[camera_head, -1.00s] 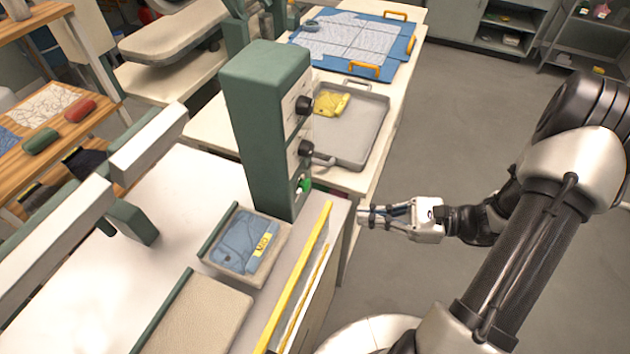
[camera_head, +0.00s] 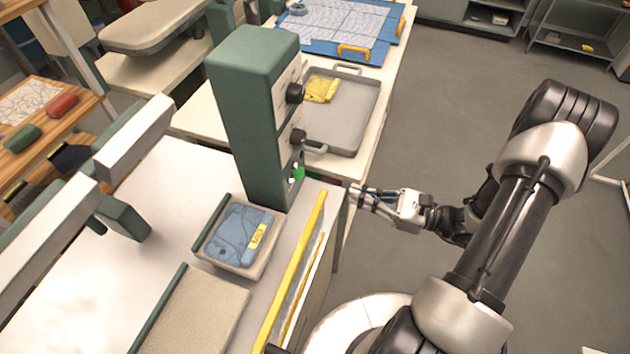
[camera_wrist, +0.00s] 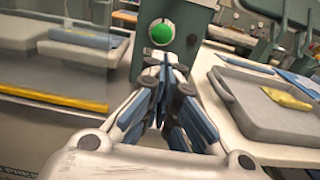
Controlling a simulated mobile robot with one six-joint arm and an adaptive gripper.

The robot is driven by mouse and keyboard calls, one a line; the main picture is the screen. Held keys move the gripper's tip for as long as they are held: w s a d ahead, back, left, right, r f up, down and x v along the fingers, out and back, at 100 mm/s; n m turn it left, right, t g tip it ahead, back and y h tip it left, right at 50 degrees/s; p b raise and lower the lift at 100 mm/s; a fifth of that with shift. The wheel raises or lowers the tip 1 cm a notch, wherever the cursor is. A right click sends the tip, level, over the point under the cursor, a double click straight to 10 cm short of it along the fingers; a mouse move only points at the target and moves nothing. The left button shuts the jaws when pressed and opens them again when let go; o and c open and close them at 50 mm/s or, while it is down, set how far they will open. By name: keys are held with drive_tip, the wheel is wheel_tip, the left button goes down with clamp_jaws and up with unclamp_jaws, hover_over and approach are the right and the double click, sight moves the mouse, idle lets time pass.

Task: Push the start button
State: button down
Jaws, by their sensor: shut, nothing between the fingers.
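The green start button (camera_head: 297,174) is low on the front face of the tall green control box (camera_head: 249,120), beneath two black knobs. It also shows in the wrist view (camera_wrist: 161,34) as a round green disc, just above and beyond my fingertips. My gripper (camera_head: 357,193) is shut and empty, to the right of the button and pointing toward it. In the wrist view its closed fingertips (camera_wrist: 162,62) lie just below the button in the picture. A gap shows between fingertips and button in the head view.
A yellow strip (camera_head: 292,270) runs along the near table edge. A tray (camera_head: 252,262) holds a folded blue garment (camera_head: 240,235) left of it. A grey metal tray (camera_head: 352,122) with a yellow cloth (camera_head: 321,89) lies behind the box. Open floor is at right.

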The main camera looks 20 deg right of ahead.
approach(298, 174)
drive_tip(key=w+a+f, duration=0.3)
drive_tip(key=w+a, duration=0.1)
drive_tip(key=shift+w+a, duration=0.3)
